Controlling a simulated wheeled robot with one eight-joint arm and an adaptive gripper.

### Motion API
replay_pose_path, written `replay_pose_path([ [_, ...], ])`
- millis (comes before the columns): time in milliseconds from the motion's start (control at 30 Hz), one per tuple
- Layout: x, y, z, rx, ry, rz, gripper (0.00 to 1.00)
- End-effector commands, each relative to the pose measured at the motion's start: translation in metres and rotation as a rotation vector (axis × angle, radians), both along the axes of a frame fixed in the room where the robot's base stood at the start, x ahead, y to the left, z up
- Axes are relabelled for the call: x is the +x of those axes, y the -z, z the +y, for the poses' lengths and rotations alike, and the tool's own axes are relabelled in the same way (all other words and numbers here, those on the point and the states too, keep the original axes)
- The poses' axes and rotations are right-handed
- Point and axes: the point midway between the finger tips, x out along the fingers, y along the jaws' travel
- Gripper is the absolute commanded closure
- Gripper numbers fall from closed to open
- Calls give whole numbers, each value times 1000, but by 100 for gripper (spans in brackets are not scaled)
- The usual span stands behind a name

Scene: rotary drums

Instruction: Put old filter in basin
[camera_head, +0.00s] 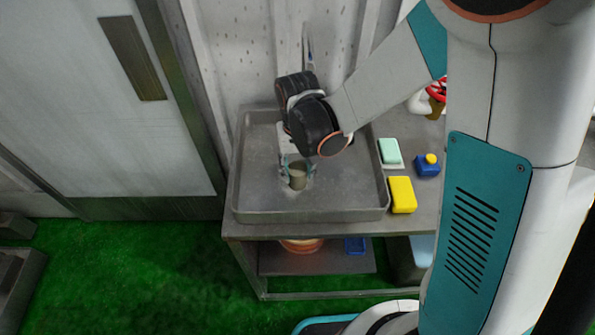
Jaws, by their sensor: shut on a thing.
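The basin (350,202) is a shallow grey metal tray on the left part of a grey table. My gripper (298,172) points down over the middle of the basin, under the dark wrist joints. It is shut on the old filter (298,180), a small brownish-grey cylinder that looks upright. The filter is within the basin's outline. I cannot tell whether its bottom touches the basin floor. My wrist hides part of the basin's back.
Right of the basin lie a green block (390,151), a yellow sponge (402,195) and a blue bottle with a yellow cap (427,166). A red-handled valve (436,92) is behind them. A lower shelf (330,262) holds an orange round thing and a blue item.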

Motion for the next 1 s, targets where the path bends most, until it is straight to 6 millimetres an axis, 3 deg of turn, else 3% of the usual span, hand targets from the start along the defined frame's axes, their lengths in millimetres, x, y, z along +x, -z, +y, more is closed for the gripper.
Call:
replay_pose_path([
  [400, 0, 6, 0, 0, 0, 0, 82],
  [433, 0, 5, 0, 0, 0, 0, 52],
  [500, 0, 5, 0, 0, 0, 0, 38],
  [867, 0, 3, 0, 0, 0, 0, 38],
  [1000, 0, -8, 0, 0, 0, 0, 38],
])
